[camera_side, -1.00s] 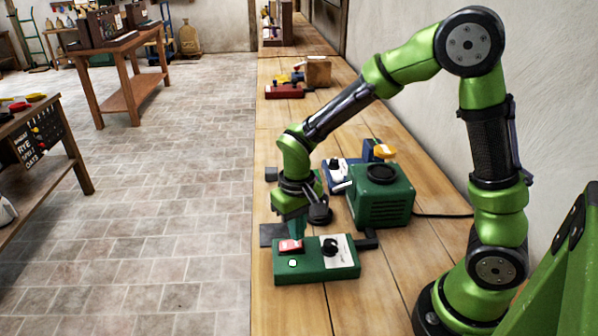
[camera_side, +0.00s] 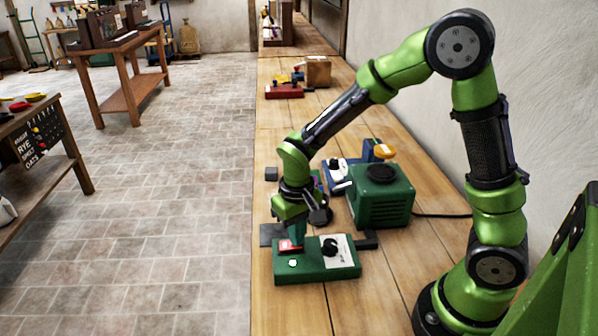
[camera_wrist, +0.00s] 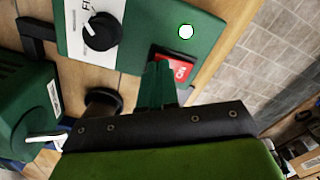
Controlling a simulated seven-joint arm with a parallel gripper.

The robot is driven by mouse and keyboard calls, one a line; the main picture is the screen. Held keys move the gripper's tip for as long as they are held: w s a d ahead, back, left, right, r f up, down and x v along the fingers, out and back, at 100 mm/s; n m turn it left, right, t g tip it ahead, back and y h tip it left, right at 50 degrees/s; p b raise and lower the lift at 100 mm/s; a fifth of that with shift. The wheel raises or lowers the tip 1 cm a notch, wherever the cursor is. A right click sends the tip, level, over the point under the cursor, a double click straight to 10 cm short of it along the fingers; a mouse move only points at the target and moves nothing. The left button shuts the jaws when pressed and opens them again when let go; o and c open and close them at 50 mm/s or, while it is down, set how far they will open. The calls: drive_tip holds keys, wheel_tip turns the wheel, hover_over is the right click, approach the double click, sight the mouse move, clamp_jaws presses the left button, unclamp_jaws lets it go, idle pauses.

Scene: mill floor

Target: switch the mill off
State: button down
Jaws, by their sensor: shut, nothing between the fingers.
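The mill's green control box (camera_side: 317,270) lies on the bench. On it are a red rocker switch (camera_side: 289,247), a white round lamp (camera_side: 292,263) and a black dial (camera_side: 329,247) on a white label. In the wrist view the red switch (camera_wrist: 180,68) reads "ON", next to the white lamp (camera_wrist: 186,32) and the dial (camera_wrist: 101,32). My gripper (camera_side: 296,240) is shut and empty, pointing down at the switch. In the wrist view its green fingertips (camera_wrist: 156,68) are at the switch's edge and hide part of it; I cannot tell whether they touch.
The green mill housing (camera_side: 380,200) stands behind the box, to the right. A blue device (camera_side: 340,172) with an orange top is further back. A red device (camera_side: 284,91) and a wooden block (camera_side: 318,71) are at the far end. The bench (camera_side: 400,262) is bare at the front right.

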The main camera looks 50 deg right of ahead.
drive_tip(key=shift+f, duration=0.2)
drive_tip(key=shift+r, duration=3.55)
drive_tip(key=shift+s+a+f, duration=0.1)
drive_tip(key=shift+s+f, duration=0.05)
drive_tip(key=shift+f, duration=0.1)
drive_tip(key=s+d+r+m+t+y, duration=0.1)
drive_tip(key=s+d+r+t+y, duration=0.1)
drive_tip(key=s+r+t, duration=0.5)
drive_tip(key=a+v, duration=0.1)
drive_tip(key=v, duration=0.6)
